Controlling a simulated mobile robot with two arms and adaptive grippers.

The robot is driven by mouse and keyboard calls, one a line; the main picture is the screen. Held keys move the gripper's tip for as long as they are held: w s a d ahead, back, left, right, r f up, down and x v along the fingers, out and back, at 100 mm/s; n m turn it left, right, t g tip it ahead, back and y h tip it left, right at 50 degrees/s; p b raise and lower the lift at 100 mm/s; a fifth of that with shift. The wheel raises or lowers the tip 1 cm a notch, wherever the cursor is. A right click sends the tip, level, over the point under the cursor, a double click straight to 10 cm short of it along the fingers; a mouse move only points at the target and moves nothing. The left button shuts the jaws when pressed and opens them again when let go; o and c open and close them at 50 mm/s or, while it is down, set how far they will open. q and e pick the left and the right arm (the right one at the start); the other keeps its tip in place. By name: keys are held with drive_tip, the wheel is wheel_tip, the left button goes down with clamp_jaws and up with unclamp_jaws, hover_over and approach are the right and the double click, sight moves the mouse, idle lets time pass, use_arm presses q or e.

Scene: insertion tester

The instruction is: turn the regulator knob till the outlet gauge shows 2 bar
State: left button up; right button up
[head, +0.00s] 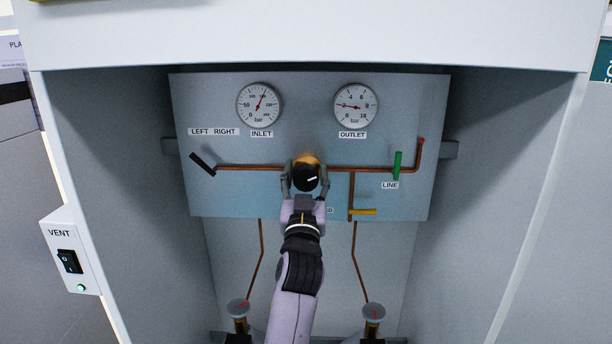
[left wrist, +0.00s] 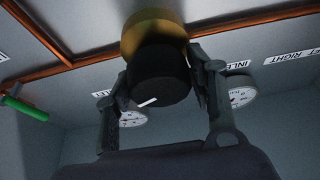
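The black regulator knob (head: 306,178) sits on a brass body on the panel's copper pipe, with a white mark on its face pointing right and slightly up. The left wrist view shows the knob (left wrist: 160,75) close up. My left gripper (head: 305,182) has one finger on each side of the knob and appears shut on it; the fingers (left wrist: 160,85) also show in the left wrist view. The outlet gauge (head: 355,106) is at the upper right of the panel, its red needle pointing left, at about the 2 mark. My right gripper is not in view.
The inlet gauge (head: 259,106) is at upper left, its needle pointing up and slightly right. A black lever (head: 203,164), a green line lever (head: 397,165) and a yellow lever (head: 363,212) surround the knob. A vent switch (head: 69,261) is on the cabinet's left.

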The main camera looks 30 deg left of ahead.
sight(306, 166)
use_arm(q)
drive_tip(key=o, duration=0.3)
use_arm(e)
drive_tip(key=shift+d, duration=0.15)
use_arm(q)
wheel_tip(306, 166, up, 10)
idle(0.5)
drive_tip(key=shift+f, duration=0.15)
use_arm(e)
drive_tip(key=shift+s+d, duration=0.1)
